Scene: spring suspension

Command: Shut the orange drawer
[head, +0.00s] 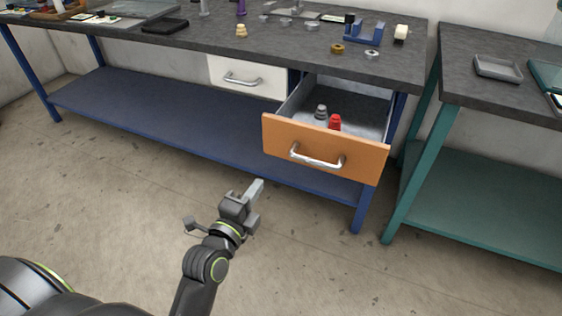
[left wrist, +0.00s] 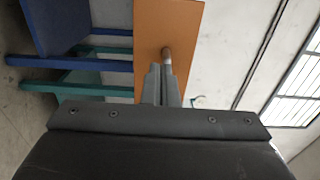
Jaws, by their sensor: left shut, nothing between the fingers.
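The orange drawer (head: 360,156) hangs open under the right part of the dark-topped bench, its front pulled out toward me. A silver bar handle (head: 317,157) is on its front. Inside lie a red bottle (head: 335,122) and a grey bottle (head: 321,112). My left gripper (head: 256,188) is shut and empty, in front of and below the drawer's left side, apart from it in the head view. In the left wrist view the orange front (left wrist: 150,30) is ahead, with the handle end (left wrist: 167,55) just beyond my fingertips (left wrist: 162,72). My right gripper is not in view.
A closed white drawer (head: 246,78) sits left of the orange one. The bench has a blue lower shelf (head: 160,112) and a blue leg (head: 362,205) close right of the drawer. A green-legged table (head: 412,180) stands at the right. The floor (head: 110,200) in front is clear.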

